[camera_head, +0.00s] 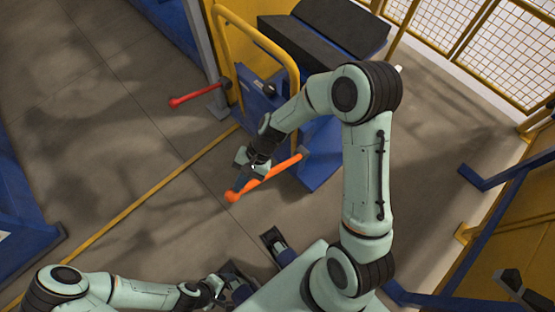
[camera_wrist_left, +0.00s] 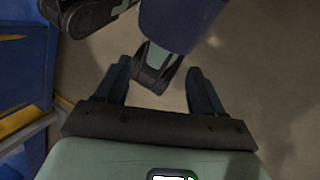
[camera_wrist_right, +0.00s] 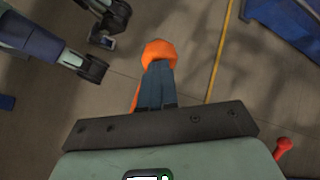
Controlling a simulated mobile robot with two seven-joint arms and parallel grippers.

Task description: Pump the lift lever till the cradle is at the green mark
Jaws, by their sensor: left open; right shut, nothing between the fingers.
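The orange lift lever (camera_head: 272,175) with a round orange knob sticks out from the blue lift unit and slopes down to the left in the head view. My right gripper (camera_head: 242,182) is shut and empty, right over the lever near its knob. In the right wrist view its fingers (camera_wrist_right: 160,72) overlap the orange knob (camera_wrist_right: 158,50); I cannot tell whether they touch it. A black padded part (camera_head: 310,42), perhaps the cradle, sits above the blue unit. I cannot make out a green mark. My left gripper (camera_head: 235,280) is open and empty, low in the head view.
A red lever (camera_head: 195,97) sticks out left of a yellow hoop rail (camera_head: 268,42). A yellow mesh fence (camera_head: 500,45) stands at the right, with blue frames (camera_head: 480,240) below it. A yellow floor line (camera_head: 150,195) crosses clear floor.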

